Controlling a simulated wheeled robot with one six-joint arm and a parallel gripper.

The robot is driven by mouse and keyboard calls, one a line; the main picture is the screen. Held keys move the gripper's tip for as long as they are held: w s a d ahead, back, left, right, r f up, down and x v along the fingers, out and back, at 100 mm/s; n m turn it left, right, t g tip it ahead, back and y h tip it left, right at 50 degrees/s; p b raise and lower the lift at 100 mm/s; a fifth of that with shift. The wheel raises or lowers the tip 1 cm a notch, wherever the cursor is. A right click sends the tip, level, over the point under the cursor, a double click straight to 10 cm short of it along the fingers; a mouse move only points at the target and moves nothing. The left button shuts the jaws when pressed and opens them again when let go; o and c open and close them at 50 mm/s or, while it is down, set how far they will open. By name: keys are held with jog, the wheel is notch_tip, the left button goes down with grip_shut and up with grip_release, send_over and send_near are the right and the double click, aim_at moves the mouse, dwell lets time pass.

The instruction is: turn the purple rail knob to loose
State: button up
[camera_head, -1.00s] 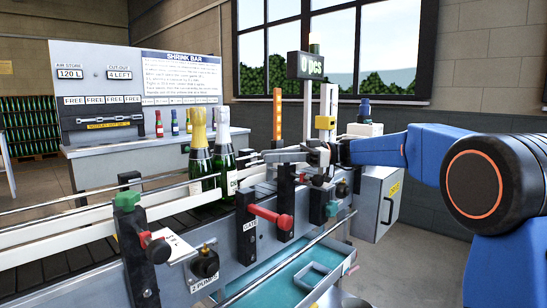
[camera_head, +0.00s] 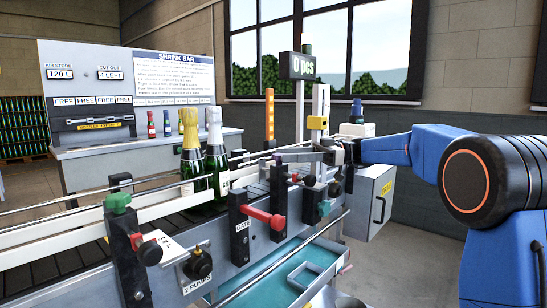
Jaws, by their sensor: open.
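My gripper (camera_head: 328,152) is at the far end of the conveyor, above the rail posts, reaching in from the right. It is open, and its fingers are small and partly lost against the machine. I see nothing held in it.
Two foil-topped bottles (camera_head: 191,160) stand on the conveyor between white guide rails. A teal tray (camera_head: 270,275) lies below. The shrink bar panel (camera_head: 175,77) stands behind.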

jog(key=v, duration=1)
jog(key=shift+d, duration=0.25)
jog(key=shift+w, duration=0.1)
